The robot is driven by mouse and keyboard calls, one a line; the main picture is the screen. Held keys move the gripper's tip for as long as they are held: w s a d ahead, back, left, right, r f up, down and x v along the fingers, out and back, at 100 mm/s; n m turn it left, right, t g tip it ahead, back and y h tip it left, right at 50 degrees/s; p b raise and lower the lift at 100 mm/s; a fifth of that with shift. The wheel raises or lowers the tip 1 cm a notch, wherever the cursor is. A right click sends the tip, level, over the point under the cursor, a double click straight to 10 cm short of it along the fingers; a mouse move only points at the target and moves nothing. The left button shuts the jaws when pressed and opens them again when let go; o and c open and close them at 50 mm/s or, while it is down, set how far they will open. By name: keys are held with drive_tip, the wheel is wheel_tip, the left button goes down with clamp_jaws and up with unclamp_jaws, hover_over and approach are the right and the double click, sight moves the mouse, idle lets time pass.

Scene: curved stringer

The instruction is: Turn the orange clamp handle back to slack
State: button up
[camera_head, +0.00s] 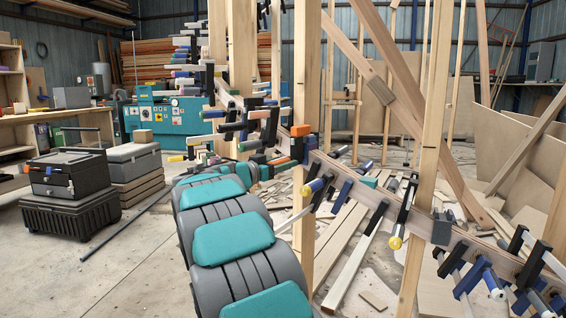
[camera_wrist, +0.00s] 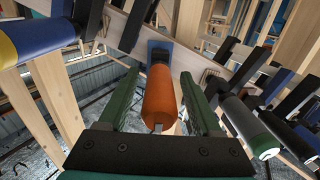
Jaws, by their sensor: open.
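The orange clamp handle (camera_wrist: 160,97) is a rounded cylinder in the middle of the wrist view. Its far end meets a dark clamp body (camera_wrist: 160,52) on the wooden stringer. My gripper (camera_wrist: 158,80) is open, with one green finger on each side of the handle. A gap shows between the handle and each finger, so no grip shows. The handle's near end and a short metal stub point toward my palm. In the head view the handle (camera_head: 279,160) appears small at the end of my teal and grey arm; my gripper is mostly hidden there.
Other clamps crowd close: a blue and yellow handle (camera_wrist: 40,38) at left and a black, green and white one (camera_wrist: 255,130) at right. The curved stringer (camera_head: 335,171) runs to the right past upright posts (camera_head: 306,80). Open floor (camera_head: 130,260) lies at left.

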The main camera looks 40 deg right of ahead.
drive_tip(key=shift+d, duration=0.3)
clamp_jaws()
idle(0.4)
